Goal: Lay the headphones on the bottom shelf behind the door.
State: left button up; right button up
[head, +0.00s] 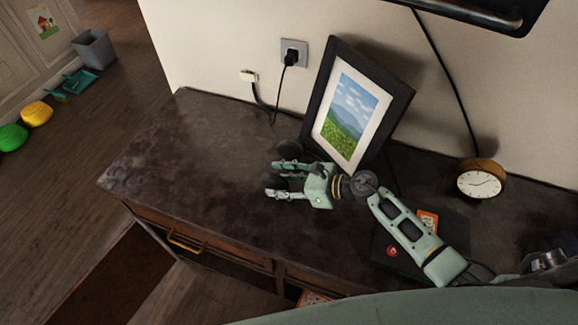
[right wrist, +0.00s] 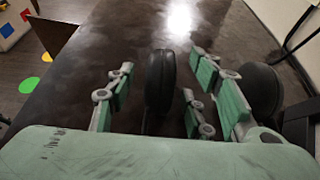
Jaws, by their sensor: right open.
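The black headphones lie on the dark cabinet top in front of the picture frame, mostly hidden by my right gripper (head: 282,180). One dark ear cup (right wrist: 160,82) stands between the open fingers in the right wrist view, with gaps on both sides. The other ear cup (right wrist: 262,93) is outside the fingers, to the right. The right fingers point left in the head view. Below the cabinet top (head: 160,135) are a drawer front with a brass handle (head: 186,241) and a dark opening. I cannot make out the bottom shelf or its door. My left gripper is not in view.
A picture frame (head: 318,105) leans on the wall behind my right gripper. A round clock (head: 481,181) stands at the right. A dark box (head: 388,262) lies under my right forearm. The left cabinet top is clear. A grey bin (head: 94,49) and toys stand on the floor.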

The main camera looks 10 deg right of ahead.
grip_shut()
dwell(0.5)
jog(key=shift+r, duration=0.1)
